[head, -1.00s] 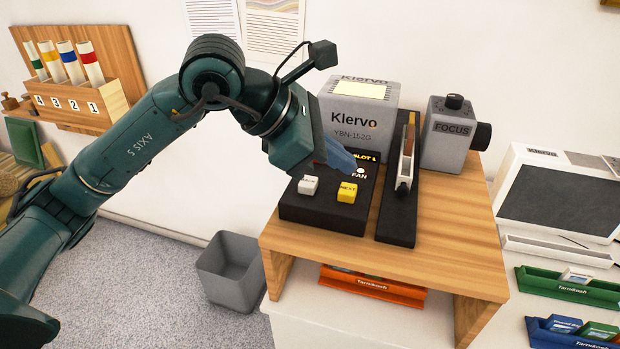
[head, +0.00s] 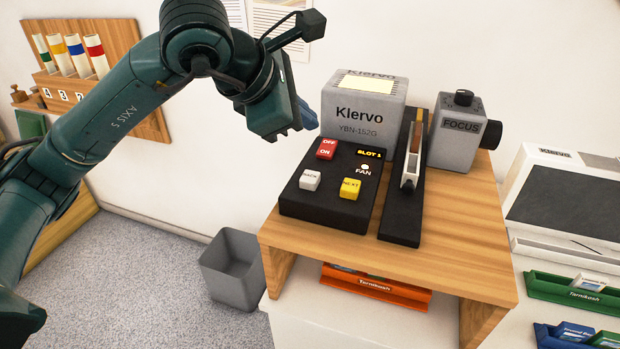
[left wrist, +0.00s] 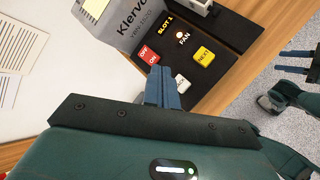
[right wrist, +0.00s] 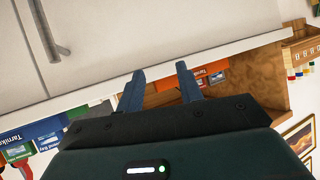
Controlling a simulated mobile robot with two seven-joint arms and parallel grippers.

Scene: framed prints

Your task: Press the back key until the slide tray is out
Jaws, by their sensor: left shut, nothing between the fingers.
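The black control box (head: 325,214) of the Klervo projector (head: 366,112) sits on the wooden stand. It carries a white BACK key (head: 310,180), a yellow NEXT key (head: 350,189), a red OFF/ON switch (head: 326,149), a FAN light (head: 364,169) and a display reading SLOT 1 (head: 370,153). The slide tray (head: 411,158) stands upright on its black rail to the right. My left gripper (head: 306,116) is shut and empty, above and left of the box, apart from the keys. In the left wrist view its fingers (left wrist: 161,90) partly cover the BACK key (left wrist: 180,84). My right gripper (right wrist: 160,78) is open and empty.
A grey focus unit (head: 456,132) stands right of the rail. An orange bin (head: 376,288) lies under the stand. A grey waste bin (head: 232,268) is on the floor at left. A viewer (head: 560,195) and green tray (head: 575,291) are at right.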

